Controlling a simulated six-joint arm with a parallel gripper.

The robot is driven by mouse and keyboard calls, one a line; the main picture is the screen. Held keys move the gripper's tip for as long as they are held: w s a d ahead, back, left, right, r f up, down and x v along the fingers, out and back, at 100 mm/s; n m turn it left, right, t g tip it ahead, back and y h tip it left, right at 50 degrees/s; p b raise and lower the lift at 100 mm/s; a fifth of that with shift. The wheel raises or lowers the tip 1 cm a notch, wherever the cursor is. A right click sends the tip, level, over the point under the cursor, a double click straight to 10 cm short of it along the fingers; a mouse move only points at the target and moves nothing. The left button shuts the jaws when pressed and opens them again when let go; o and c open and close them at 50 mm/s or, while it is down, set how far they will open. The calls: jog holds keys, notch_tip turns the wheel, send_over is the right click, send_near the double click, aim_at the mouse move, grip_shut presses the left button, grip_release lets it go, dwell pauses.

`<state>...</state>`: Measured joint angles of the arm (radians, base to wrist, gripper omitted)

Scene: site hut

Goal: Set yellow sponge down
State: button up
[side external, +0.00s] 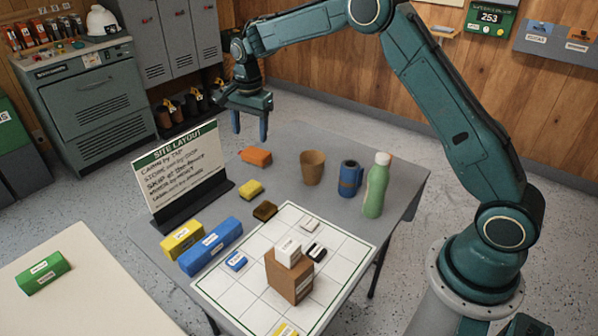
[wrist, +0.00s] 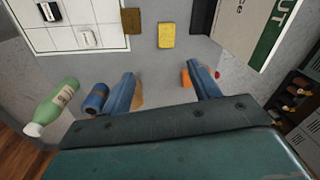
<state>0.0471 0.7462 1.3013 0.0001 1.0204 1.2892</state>
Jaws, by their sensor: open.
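The yellow sponge (side external: 251,189) lies flat on the grey table (side external: 330,215), between the sign and the grid board. It also shows in the wrist view (wrist: 167,35), beyond my fingertips and apart from them. My gripper (side external: 250,138) is open and empty, raised above the far side of the table. In the wrist view its two fingers (wrist: 160,74) are spread wide with nothing between them.
A brown block (side external: 265,211) lies beside the sponge; an orange block (side external: 256,156) lies behind it. The sign (side external: 182,172) stands left. A tan cup (side external: 312,168), blue mug (side external: 350,179) and green bottle (side external: 376,186) stand right. The white grid board (side external: 345,250) holds several items.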

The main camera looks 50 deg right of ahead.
jog(key=s+a+r+n+t, duration=0.25)
jog(key=s+r+n, duration=0.55)
jog(key=s+r, duration=1)
jog(key=s+f+n+t, duration=0.2)
jog(key=s+n, duration=0.5)
jog(key=s, duration=1.4)
jog(key=shift+s+f, duration=0.4)
